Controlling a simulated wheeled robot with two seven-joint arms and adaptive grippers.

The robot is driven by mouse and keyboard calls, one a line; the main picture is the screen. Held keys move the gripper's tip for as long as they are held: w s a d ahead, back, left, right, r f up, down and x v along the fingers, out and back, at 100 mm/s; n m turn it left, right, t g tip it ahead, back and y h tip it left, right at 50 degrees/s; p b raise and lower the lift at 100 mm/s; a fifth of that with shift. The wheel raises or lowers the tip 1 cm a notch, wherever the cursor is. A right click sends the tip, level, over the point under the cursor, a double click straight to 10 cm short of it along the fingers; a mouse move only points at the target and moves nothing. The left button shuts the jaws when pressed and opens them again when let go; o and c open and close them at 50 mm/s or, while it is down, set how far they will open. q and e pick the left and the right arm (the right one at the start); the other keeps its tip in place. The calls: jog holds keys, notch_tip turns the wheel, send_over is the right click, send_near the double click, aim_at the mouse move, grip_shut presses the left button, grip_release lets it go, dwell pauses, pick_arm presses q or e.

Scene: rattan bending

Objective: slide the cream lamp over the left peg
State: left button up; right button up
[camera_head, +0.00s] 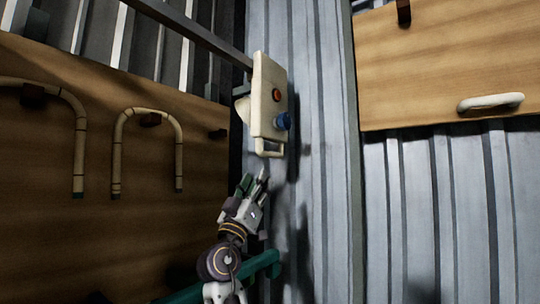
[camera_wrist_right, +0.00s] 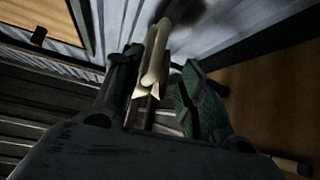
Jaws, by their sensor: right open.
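I cannot tell for sure that this is the cream lamp. My right gripper (camera_head: 258,186) is just below the loop, open. In the right wrist view a cream piece (camera_wrist_right: 157,60) shows between and beyond the open fingers (camera_wrist_right: 155,95); contact is unclear. Dark pegs stick out of the left wooden board: one at the far left (camera_head: 33,96), others further right. My left gripper is not in view.
Two bent rattan canes, one at the left (camera_head: 79,150) and one further right (camera_head: 179,155), hang on the left wooden board (camera_head: 60,250). A right wooden board (camera_head: 450,60) carries a dark peg (camera_head: 403,12) and a cream curved piece (camera_head: 490,102). A grey beam (camera_head: 190,30) crosses above.

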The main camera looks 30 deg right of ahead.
aim_at(270, 155)
jog(key=p+x, duration=0.4)
jog(key=x, duration=0.6)
jog(key=shift+w+d+r, duration=0.1)
jog(key=shift+r, duration=0.2)
jog(key=shift+p+x, duration=0.6)
jog(key=shift+x, duration=0.4)
grip_shut()
